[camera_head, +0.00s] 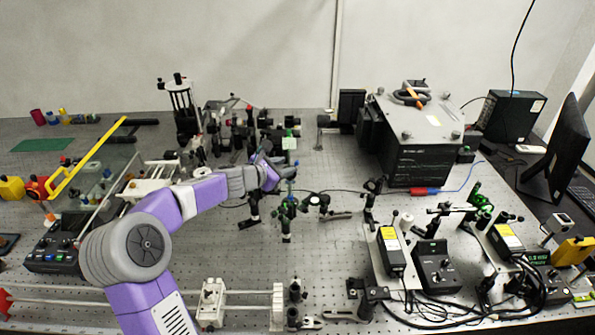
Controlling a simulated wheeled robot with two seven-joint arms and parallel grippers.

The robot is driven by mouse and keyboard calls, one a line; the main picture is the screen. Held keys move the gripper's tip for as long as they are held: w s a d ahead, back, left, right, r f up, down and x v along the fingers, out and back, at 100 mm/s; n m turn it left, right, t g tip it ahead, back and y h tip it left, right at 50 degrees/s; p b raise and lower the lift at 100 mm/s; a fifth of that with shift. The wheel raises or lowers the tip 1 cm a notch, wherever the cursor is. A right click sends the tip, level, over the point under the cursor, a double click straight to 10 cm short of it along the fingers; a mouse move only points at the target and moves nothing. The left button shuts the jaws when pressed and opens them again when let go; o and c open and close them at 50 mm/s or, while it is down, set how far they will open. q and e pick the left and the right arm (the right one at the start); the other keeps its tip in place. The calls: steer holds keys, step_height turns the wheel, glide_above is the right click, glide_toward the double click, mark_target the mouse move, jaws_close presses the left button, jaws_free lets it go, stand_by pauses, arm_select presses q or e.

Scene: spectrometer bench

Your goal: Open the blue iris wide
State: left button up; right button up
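My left arm comes in from the lower left and reaches over the middle of the optical bench. Its gripper (277,166) is at the far end of the arm, beside and just above a small post-mounted part with blue on it (291,187), which appears to be the blue iris. The iris is small and partly crowded by green-marked mounts, so its opening cannot be made out. I cannot tell whether the gripper touches it, or whether the fingers are open or shut. My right gripper is not in view.
A green-marked mount (290,140) stands just behind. A large dark box (418,155) stands at the back right, and a yellow-topped module (391,250) at the front right. Glassware and a yellow bar (88,158) are at the left.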

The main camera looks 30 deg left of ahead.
mark_target(296, 163)
arm_select(q)
steer(key=shift+p+x, duration=0.95)
steer(key=shift+x, duration=2.7)
steer(key=shift+r, duration=0.1)
jaws_close()
